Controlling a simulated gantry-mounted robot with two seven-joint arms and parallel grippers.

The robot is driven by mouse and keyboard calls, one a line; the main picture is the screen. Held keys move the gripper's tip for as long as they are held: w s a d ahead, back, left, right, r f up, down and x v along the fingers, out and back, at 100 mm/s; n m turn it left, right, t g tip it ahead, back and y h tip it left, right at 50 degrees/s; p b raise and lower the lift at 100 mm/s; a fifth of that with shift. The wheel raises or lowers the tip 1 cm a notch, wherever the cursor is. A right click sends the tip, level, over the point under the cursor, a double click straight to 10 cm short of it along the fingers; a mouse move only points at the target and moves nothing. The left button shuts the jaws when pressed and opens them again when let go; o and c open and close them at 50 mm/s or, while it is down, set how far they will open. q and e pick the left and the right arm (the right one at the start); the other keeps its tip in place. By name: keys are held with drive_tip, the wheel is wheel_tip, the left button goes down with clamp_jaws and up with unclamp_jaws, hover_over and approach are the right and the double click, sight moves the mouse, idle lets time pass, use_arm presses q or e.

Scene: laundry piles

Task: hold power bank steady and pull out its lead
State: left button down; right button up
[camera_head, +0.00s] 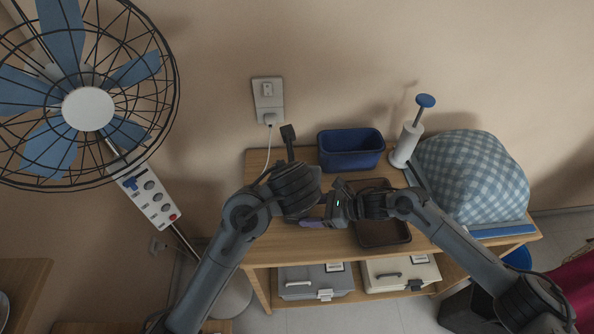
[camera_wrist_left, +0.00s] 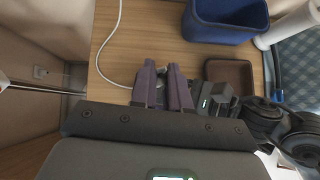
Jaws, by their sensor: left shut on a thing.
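In the left wrist view, my left gripper (camera_wrist_left: 162,80) has its two purple fingers a little apart, shut on a narrow dark thing that I take for the power bank, mostly hidden between them. The white lead (camera_wrist_left: 98,52) curves down over the table and goes out of sight behind the left finger. In the head view, the lead (camera_head: 268,155) hangs from the wall socket to the tabletop. My right gripper (camera_wrist_left: 207,100), with a small green light, is close beside the left fingers on the right. Its fingertips are hidden. The lead's far end is hidden too.
A fan (camera_head: 88,108) stands at left. Boxes (camera_head: 315,281) fill the lower shelf.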

use_arm(q)
drive_tip(key=s+a+f+n+y, duration=0.2)
drive_tip(key=a+f+n+y, duration=0.1)
drive_tip(key=a+f, duration=0.5)
drive_tip(key=shift+s+a+f+n+y, duration=0.15)
drive_tip(key=shift+s+f+n+y, duration=0.2)
drive_tip(key=shift+f+n, duration=0.35)
drive_tip(key=shift+r, duration=0.1)
drive_tip(key=shift+f, duration=3.9)
